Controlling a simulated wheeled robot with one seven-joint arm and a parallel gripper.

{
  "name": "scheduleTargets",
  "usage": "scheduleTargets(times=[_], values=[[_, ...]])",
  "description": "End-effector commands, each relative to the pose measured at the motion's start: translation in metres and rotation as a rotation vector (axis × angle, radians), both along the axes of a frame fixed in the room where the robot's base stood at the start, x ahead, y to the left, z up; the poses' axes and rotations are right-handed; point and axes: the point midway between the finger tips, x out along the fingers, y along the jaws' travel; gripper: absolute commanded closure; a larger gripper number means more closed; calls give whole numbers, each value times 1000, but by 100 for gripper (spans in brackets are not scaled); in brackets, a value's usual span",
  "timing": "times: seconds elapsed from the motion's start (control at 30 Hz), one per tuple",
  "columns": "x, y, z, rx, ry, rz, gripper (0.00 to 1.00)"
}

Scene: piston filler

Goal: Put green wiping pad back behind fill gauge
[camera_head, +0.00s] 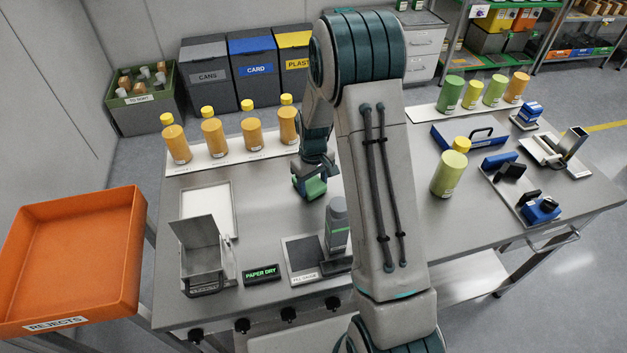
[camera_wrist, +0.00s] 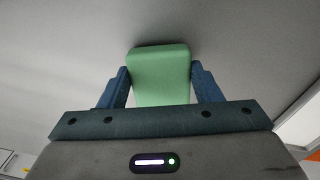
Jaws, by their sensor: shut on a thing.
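The green wiping pad (camera_wrist: 160,75) is held between the two blue fingers of my gripper (camera_wrist: 160,88) in the wrist view. In the head view the pad (camera_head: 315,187) shows at the end of my gripper (camera_head: 308,182), near the table surface; I cannot tell whether it touches. The fill gauge (camera_head: 304,262) is a dark plate with a "FILL GAUGE" label at the front of the table, below the pad in the picture. A grey bottle (camera_head: 337,228) stands upright at its right side. My arm hides the table just right of the bottle.
A metal box with an open lid (camera_head: 204,265) and a "PAPER DRY" sign (camera_head: 262,273) stand left of the gauge. Several orange bottles with yellow caps (camera_head: 214,137) line the back. An orange rejects tray (camera_head: 75,255) is at left. Bare table lies between gripper and gauge.

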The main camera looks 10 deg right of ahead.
Motion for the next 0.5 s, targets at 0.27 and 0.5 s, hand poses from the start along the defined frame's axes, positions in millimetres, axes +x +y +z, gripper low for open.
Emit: scheduleTargets(times=[0.27,0.5], values=[[0,0,-3,0,0,1,70],[0,0,-5,0,0,0,20]])
